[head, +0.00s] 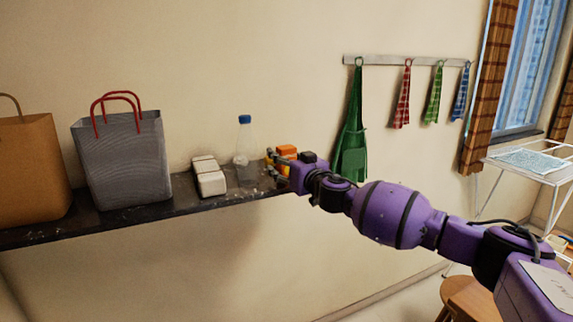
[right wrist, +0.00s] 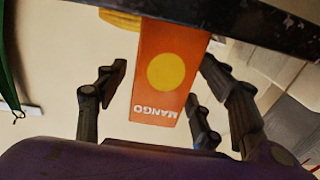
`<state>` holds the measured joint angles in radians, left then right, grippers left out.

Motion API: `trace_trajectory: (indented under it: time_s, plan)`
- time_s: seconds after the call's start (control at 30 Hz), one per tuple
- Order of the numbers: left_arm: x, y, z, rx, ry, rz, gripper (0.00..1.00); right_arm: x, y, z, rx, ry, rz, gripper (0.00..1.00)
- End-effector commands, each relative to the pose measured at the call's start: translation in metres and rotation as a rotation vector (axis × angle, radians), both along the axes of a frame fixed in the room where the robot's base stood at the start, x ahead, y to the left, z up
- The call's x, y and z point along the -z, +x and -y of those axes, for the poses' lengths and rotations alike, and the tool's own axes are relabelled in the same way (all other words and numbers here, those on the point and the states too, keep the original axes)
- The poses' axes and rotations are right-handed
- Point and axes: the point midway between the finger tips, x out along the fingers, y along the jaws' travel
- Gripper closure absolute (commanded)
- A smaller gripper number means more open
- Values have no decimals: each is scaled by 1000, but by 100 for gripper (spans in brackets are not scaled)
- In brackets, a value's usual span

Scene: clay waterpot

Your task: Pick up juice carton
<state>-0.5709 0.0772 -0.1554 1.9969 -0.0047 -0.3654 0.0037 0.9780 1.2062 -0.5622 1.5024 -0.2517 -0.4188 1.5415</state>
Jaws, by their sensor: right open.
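The juice carton (head: 287,151) is orange and stands at the right end of the dark wall shelf, partly hidden by my right gripper. In the right wrist view the carton (right wrist: 165,108) appears upside down, with a yellow circle and the word MANGO. My right gripper (head: 273,164) is open at the shelf's end. In the right wrist view the fingers of this gripper (right wrist: 162,82) lie on both sides of the carton, with visible gaps. I cannot tell how deep the carton sits between them. My left gripper is not in view.
Something yellow (right wrist: 120,21) is close behind the carton. Cloths hang on the wall.

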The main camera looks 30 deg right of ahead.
Motion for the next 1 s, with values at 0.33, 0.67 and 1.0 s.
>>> trace_trajectory:
  time_s: [0.33,0.67,1.0]
  plan:
    - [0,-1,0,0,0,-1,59,0,0,0,0,0,-1,73]
    - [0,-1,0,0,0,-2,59,0,-1,0,0,0,0,74]
    - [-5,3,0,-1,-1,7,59,-30,0,1,0,-1,4,74]
